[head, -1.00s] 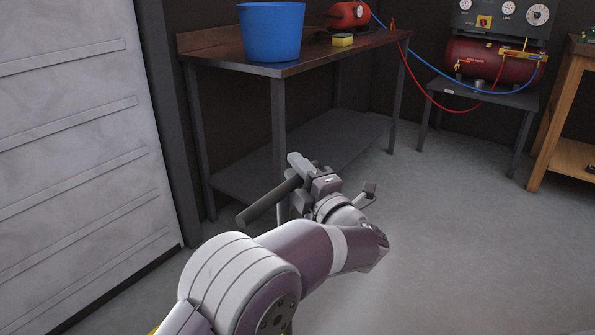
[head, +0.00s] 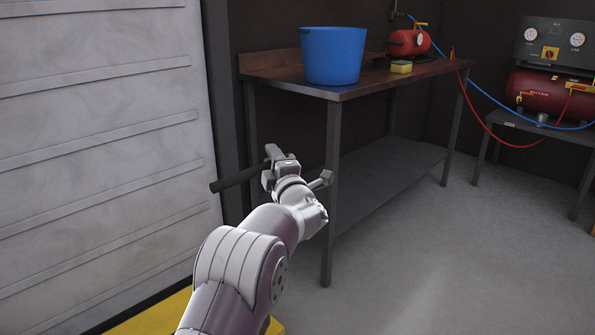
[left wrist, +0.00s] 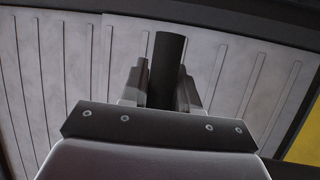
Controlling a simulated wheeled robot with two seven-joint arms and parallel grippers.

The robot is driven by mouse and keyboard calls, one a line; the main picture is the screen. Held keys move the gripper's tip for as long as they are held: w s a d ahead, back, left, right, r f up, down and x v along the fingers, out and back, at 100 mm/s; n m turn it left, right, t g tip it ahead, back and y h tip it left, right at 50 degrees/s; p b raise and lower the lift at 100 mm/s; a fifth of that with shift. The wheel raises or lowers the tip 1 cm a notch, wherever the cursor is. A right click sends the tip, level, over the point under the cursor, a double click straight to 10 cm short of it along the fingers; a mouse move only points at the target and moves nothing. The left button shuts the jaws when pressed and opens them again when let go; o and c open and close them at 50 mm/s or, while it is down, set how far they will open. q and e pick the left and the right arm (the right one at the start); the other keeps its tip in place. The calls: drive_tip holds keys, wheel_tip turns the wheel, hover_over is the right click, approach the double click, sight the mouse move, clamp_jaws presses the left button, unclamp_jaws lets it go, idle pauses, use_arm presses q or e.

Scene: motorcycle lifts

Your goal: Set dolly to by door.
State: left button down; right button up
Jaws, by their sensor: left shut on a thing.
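My left gripper (head: 270,172) is shut on a dark round bar (head: 230,182), which looks like the dolly's handle. The bar sticks out to the left of the fingers. In the left wrist view the bar (left wrist: 167,70) stands between the two fingers. A yellow flat surface (head: 150,317), apparently the dolly's deck, shows low in the head view beside the door, partly hidden by my arm. A yellow patch also shows at the right of the left wrist view (left wrist: 306,135). The pale ribbed door (head: 95,150) fills the left. My right gripper is not in view.
A workbench (head: 345,93) with a lower shelf stands just right of my gripper, one leg close by. It carries a blue bucket (head: 333,56), a sponge (head: 401,67) and a red device (head: 408,42). A red compressor (head: 550,95) stands beyond. The floor (head: 430,270) at right is clear.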

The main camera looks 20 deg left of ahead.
use_arm(q)
drive_tip(key=a, duration=0.2)
drive_tip(key=w+a, duration=0.1)
drive_tip(key=a, duration=0.1)
drive_tip(key=shift+w+r, duration=0.2)
drive_tip(key=c, duration=0.9)
unclamp_jaws()
drive_tip(key=shift+a+f, duration=0.1)
drive_tip(key=shift+a, duration=0.05)
drive_tip(key=p+v, duration=0.3)
drive_tip(key=v, duration=0.9)
drive_tip(key=shift+s+d+f, duration=0.15)
drive_tip(key=shift+d+f, duration=0.05)
drive_tip(key=shift+d, duration=0.05)
